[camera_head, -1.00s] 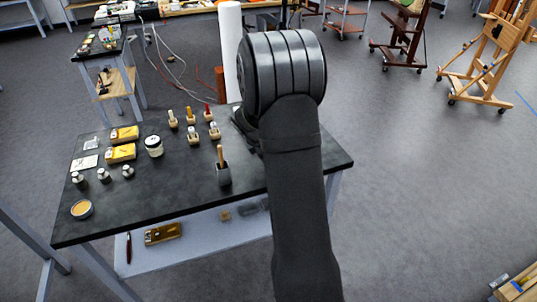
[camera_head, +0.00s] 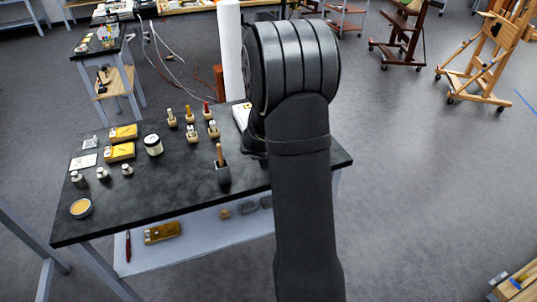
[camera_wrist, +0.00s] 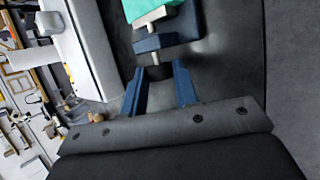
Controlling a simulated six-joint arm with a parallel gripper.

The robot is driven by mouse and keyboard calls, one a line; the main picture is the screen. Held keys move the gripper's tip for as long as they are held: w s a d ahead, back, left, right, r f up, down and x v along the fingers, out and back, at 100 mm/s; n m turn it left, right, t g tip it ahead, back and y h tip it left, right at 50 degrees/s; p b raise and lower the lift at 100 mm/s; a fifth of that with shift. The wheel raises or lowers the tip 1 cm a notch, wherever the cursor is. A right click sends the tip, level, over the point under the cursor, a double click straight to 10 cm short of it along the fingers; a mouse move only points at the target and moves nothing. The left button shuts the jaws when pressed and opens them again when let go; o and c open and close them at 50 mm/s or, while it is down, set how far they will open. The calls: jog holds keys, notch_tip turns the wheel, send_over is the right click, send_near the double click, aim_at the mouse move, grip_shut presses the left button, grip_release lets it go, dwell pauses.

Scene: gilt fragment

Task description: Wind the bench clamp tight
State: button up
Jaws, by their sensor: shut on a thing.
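In the wrist view, my gripper (camera_wrist: 158,68) has two blue fingers on either side of the near end of the bench clamp. The clamp (camera_wrist: 154,43) shows as a blue block with pale grey bars, in line with a teal piece (camera_wrist: 145,8) at the top edge. My gripper is shut on the clamp's handle end, a small dark part between the fingertips that is hard to make out. In the head view, my arm hides the gripper and the clamp.
The dark workbench (camera_head: 180,200) carries several small bottles, yellow boxes (camera_head: 121,152), a white jar (camera_head: 153,145), a tin (camera_head: 81,208) and a grey holder with a wooden handle (camera_head: 222,168). A white item (camera_head: 241,115) lies beside my arm. Open floor (camera_head: 430,190) lies right.

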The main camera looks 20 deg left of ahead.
dwell(0.3)
jog(key=o, duration=1)
jog(key=shift+s+r, duration=0.1)
jog(key=v, duration=1.7)
jog(key=shift+r, duration=0.1)
jog(key=x, duration=1.7)
jog(key=shift+f, duration=0.2)
